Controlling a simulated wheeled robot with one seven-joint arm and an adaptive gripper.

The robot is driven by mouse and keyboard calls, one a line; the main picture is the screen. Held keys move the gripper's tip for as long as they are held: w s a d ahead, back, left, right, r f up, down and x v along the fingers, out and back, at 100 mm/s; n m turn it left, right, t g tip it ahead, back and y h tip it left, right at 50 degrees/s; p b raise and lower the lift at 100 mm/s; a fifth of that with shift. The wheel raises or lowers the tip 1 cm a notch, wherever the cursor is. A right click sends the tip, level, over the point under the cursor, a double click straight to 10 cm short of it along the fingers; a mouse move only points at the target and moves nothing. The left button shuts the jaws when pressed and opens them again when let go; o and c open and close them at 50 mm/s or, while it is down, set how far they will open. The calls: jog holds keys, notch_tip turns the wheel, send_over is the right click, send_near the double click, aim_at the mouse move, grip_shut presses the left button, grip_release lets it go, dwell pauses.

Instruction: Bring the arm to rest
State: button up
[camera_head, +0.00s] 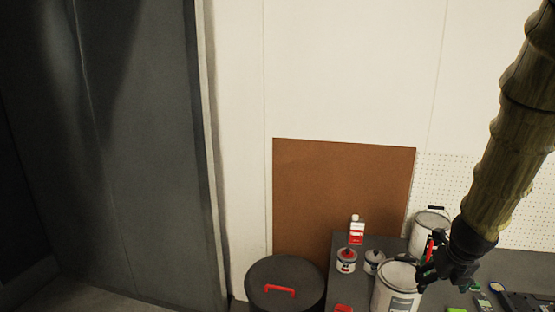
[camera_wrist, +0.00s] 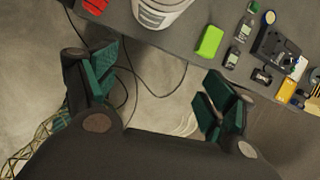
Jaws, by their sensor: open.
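My gripper (camera_head: 432,272) is at the lower right in the head view, at the end of my arm, close to a white bucket on the grey table. In the wrist view my gripper (camera_wrist: 162,88) has its two green-padded fingers wide apart with nothing between them. Floor and dark cables show between and beyond the fingers. The table's front edge lies past the fingertips in that view.
The grey table (camera_head: 345,245) holds a white bucket (camera_head: 396,288), another bucket (camera_head: 430,228), small cans (camera_head: 346,262) and a red-and-white bottle (camera_head: 357,230). A green box (camera_wrist: 209,40) and several tools lie on it. A dark bin (camera_head: 290,272) stands left of it.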

jog(key=s+a+f+n+g, duration=0.1)
jog(key=s+a+f+n, duration=0.1)
jog(key=s+f+n, duration=0.45)
jog(key=s+a+f+n+g+h+b, duration=0.1)
jog(key=s+a+f+n, duration=0.15)
jog(key=f+n, duration=0.65)
jog(key=s+a+f+n+g, duration=0.15)
jog(key=s+f+n, duration=0.4)
jog(key=f, duration=0.55)
jog(key=s+a+f+n+y, duration=0.1)
jog(key=s+a+f+n, duration=0.5)
jog(key=s, duration=0.3)
jog(key=s+a+f+n+y, duration=0.1)
jog(key=s+a+f+n, duration=0.5)
jog(key=s+n, duration=0.3)
jog(key=shift+a+f+g+b, duration=0.15)
jog(key=shift+f+g+b, duration=0.2)
jog(key=shift+f+b, duration=0.15)
jog(key=shift+s, duration=0.1)
